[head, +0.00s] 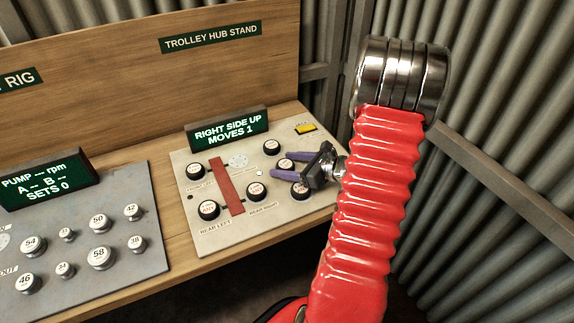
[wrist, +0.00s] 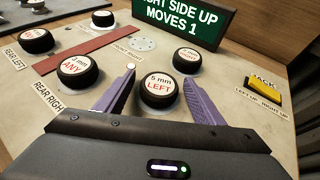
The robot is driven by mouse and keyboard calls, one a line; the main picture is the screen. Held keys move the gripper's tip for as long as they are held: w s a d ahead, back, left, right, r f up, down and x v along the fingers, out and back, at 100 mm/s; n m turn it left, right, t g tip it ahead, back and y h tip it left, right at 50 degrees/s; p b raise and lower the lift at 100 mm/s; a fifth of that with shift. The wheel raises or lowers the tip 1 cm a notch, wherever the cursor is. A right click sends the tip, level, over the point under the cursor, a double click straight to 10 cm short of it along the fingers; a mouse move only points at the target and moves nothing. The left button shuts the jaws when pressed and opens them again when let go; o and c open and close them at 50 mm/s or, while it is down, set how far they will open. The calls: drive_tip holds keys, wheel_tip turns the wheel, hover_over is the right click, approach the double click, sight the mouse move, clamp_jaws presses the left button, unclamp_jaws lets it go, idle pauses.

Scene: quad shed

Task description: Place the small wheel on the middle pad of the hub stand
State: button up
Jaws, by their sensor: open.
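The hub stand (head: 215,240) is a pale board with several black wheels with white tops. My gripper (head: 281,166) is open, its purple fingers on either side of a wheel marked "5 mm LEFT" (wrist: 160,88); I cannot tell if they touch it. In the head view that wheel (head: 286,164) is the middle one of three in the right-hand row, between a farther wheel (head: 272,147) and a nearer wheel (head: 300,191). A "3 mm ANY" wheel (wrist: 77,70) stands at rear right. Which wheel is the small one, and which pad is the middle one, I cannot tell.
A red bar (head: 226,187) lies between wheels at the left corners and the rear-right one. The front-right pad (head: 238,160) is bare. A sign (head: 227,131) reads "RIGHT SIDE UP MOVES 1". A yellow jack switch (head: 305,128) is at the back right. Another panel (head: 90,260) with knobs stands left.

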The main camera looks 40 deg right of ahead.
drive_tip(key=v, duration=1.2)
idle(0.6)
drive_tip(key=w+a+r+n+g+y, duration=0.1)
drive_tip(key=a+r+n+g, duration=0.25)
drive_tip(key=a+n, duration=0.6)
drive_tip(key=w+a+r+n+g+y, duration=0.15)
drive_tip(key=a+r+n+g, duration=0.35)
drive_tip(key=a, duration=0.8)
drive_tip(key=s+a+r+n+h, duration=0.3)
drive_tip(key=a+n, duration=0.3)
drive_tip(key=n, duration=0.3)
drive_tip(key=s+a+r+n+t+h, duration=0.1)
drive_tip(key=s+a+r+n+h, duration=0.2)
drive_tip(key=n, duration=0.6)
drive_tip(key=shift+s+a, duration=0.95)
drive_tip(key=shift+a, duration=0.6)
drive_tip(key=shift+r+n, duration=0.1)
drive_tip(key=shift+n, duration=0.15)
